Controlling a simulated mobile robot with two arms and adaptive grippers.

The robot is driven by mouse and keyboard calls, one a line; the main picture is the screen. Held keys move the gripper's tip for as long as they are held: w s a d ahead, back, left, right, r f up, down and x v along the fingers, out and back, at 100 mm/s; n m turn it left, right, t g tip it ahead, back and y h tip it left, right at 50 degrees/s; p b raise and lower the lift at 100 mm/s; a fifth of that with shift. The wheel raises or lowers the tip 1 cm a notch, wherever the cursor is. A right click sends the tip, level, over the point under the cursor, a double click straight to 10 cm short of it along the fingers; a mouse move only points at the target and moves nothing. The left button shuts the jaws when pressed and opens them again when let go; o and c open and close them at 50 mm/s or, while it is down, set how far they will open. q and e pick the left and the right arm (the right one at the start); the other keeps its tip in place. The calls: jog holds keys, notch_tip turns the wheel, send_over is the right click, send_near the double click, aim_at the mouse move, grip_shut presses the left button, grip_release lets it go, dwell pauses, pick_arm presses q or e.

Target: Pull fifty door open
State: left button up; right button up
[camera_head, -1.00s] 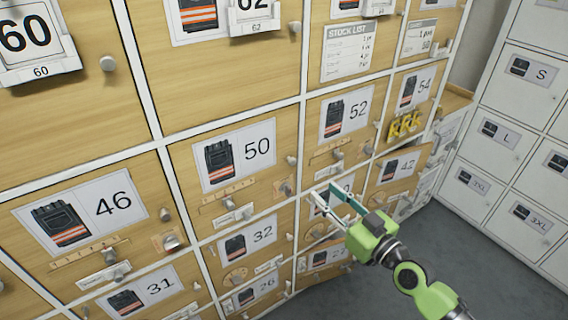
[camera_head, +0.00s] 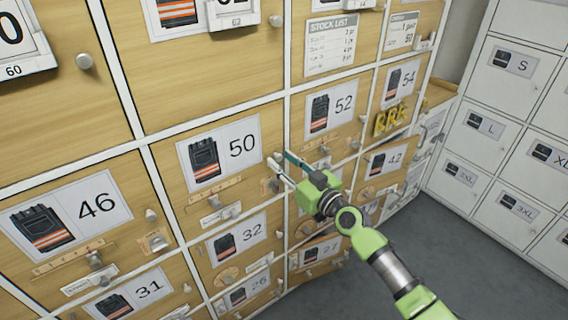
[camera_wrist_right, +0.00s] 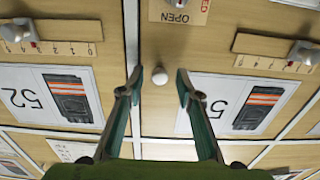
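The fifty door (camera_head: 170,165) is a wooden locker door with a white label (camera_head: 219,152) reading 50 and a picture of dark clothing with orange stripes. It looks shut, flush with its neighbours. Its small round white knob (camera_wrist_right: 160,76) is at the door's edge beside the white divider. My right gripper (camera_head: 283,164) is open at this edge. In the right wrist view the fingers (camera_wrist_right: 158,86) stand apart, one on each side of the knob, with visible gaps. A plate marked OPEN (camera_wrist_right: 178,12) is partly cut off above it there. My left gripper is not in view.
Door 52 (camera_head: 345,85) is across the divider, door 32 (camera_head: 205,262) below and door 46 (camera_head: 120,165) to the left. Door 50 has a numbered slider strip (camera_head: 212,190). Grey lockers (camera_head: 520,165) stand at the right. Grey floor (camera_head: 440,265) is clear.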

grip_shut()
